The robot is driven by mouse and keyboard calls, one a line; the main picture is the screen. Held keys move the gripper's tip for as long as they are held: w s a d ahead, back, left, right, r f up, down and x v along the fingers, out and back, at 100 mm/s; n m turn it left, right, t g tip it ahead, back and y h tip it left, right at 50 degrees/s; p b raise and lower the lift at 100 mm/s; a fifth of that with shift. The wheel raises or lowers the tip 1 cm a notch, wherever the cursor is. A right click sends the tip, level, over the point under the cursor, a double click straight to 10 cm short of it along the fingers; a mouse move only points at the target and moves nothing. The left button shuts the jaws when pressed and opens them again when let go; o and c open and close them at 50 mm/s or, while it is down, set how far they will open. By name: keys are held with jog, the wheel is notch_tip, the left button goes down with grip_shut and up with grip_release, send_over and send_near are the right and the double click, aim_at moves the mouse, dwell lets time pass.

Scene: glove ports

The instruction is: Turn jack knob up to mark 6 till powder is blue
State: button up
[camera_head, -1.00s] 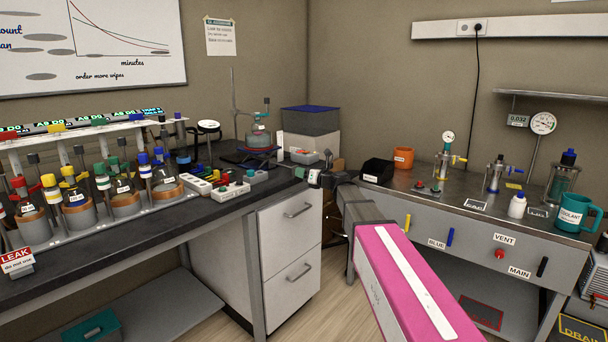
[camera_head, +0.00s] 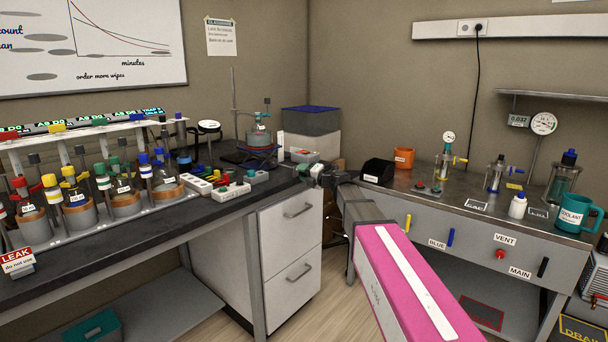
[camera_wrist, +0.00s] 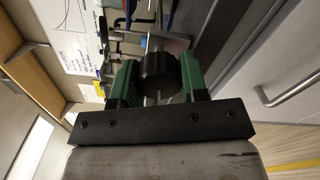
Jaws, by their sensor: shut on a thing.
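My gripper (camera_wrist: 157,85) has its two green fingers on either side of a black round knob (camera_wrist: 157,70) in the wrist view, shut on it. A thin rod runs through the knob's middle. In the head view my gripper (camera_head: 314,170) is at the right end of the dark bench; its fingertips are too small to make out. A glass flask (camera_head: 258,138) sits on a reddish plate on the jack (camera_head: 256,158), near a stand rod, to the gripper's left. The powder's colour and the mark at which the jack stands are too small to read.
Several stoppered bottles (camera_head: 77,207) stand in a rack at left. White blocks with coloured buttons (camera_head: 231,192) lie on the dark bench front. A black bin (camera_head: 377,171) and an orange cup (camera_head: 404,159) stand on the steel table at right.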

jog(key=shift+s+m, duration=0.1)
jog(key=shift+m, duration=0.7)
jog(key=o, duration=0.9)
jog(key=shift+d, duration=0.1)
jog(key=v, duration=1)
jog(key=shift+s+d, duration=0.2)
jog(key=shift+s, duration=0.05)
